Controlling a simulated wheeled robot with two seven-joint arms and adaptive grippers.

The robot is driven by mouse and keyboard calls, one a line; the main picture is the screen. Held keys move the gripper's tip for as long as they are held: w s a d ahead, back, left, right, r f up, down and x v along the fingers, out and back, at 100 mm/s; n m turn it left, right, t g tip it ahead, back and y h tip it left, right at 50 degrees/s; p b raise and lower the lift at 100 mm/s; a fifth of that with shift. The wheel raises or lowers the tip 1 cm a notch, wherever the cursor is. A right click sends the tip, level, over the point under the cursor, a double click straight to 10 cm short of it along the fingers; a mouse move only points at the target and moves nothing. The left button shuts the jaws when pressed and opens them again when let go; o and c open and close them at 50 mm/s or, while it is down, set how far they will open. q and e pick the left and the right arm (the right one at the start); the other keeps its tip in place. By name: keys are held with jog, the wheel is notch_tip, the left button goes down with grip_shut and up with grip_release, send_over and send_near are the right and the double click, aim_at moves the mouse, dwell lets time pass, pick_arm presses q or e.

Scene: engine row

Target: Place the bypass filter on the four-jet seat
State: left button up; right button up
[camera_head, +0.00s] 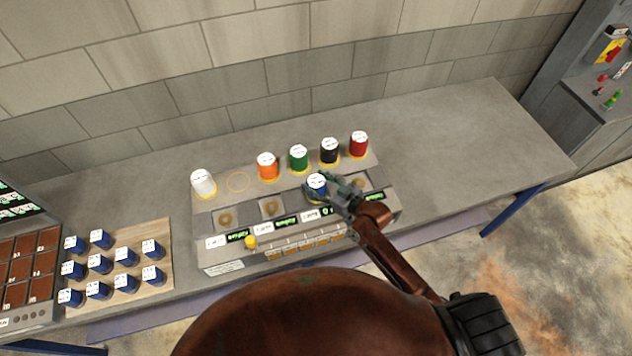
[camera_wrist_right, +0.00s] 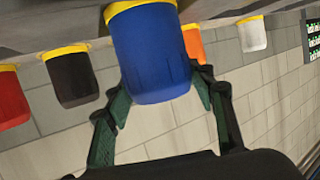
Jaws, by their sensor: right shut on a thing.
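A blue filter (camera_head: 317,183) with a white top is in my right gripper (camera_head: 334,187), over the third position from the left in the front row of seats. It looks upright; I cannot tell whether it touches the seat under it, which is hidden. The right wrist view shows the blue filter (camera_wrist_right: 150,55) between the green-padded fingers. Its label is too small to read. Open seats with brown rings show at the first (camera_head: 225,218), second (camera_head: 271,208) and fourth (camera_head: 361,183) positions. Their jet labels are not legible. My left gripper is not in view.
Behind stand white (camera_head: 203,183), orange (camera_head: 267,166), green (camera_head: 298,158), black (camera_head: 329,151) and red (camera_head: 358,144) canisters, with an empty yellow ring (camera_head: 238,182). A yellow knob (camera_head: 251,242) is in front. Several blue pieces stand on a wooden board (camera_head: 158,225) at left.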

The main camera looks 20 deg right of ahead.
jog(key=o, duration=1.1)
jog(key=shift+f, duration=0.15)
jog(key=shift+c, duration=0.2)
jog(key=o, duration=0.5)
jog(key=shift+r, duration=0.2)
jog(key=shift+b+v, duration=1.15)
jog(key=shift+v, duration=4.85)
